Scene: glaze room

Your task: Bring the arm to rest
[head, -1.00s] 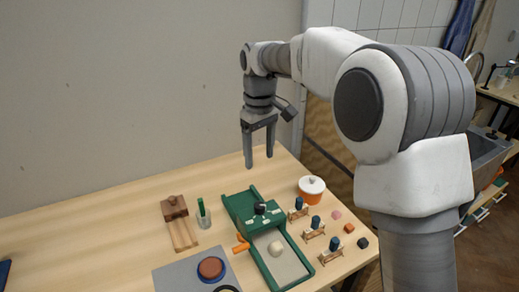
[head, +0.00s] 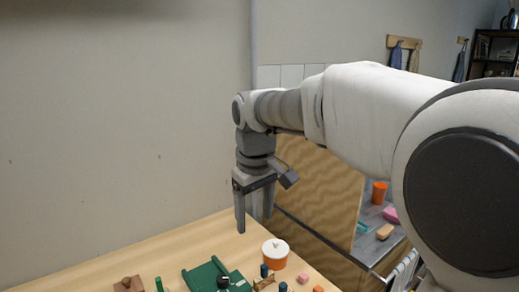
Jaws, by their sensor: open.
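My gripper (head: 254,226) points down at the end of my bent arm. Its two fingers are apart with nothing between them. It hangs over the back part of the wooden table (head: 180,256), above and a little left of an orange pot with a white lid (head: 275,254). The fingertips look clear of the things on the table. The near part of the table is out of the frame.
A green tray (head: 207,272), a brown wooden block (head: 129,284) and several small pieces, such as a pink one (head: 303,278), lie along the bottom edge. A grey sink area with an orange cup (head: 379,192) is at the right. A bare wall stands behind.

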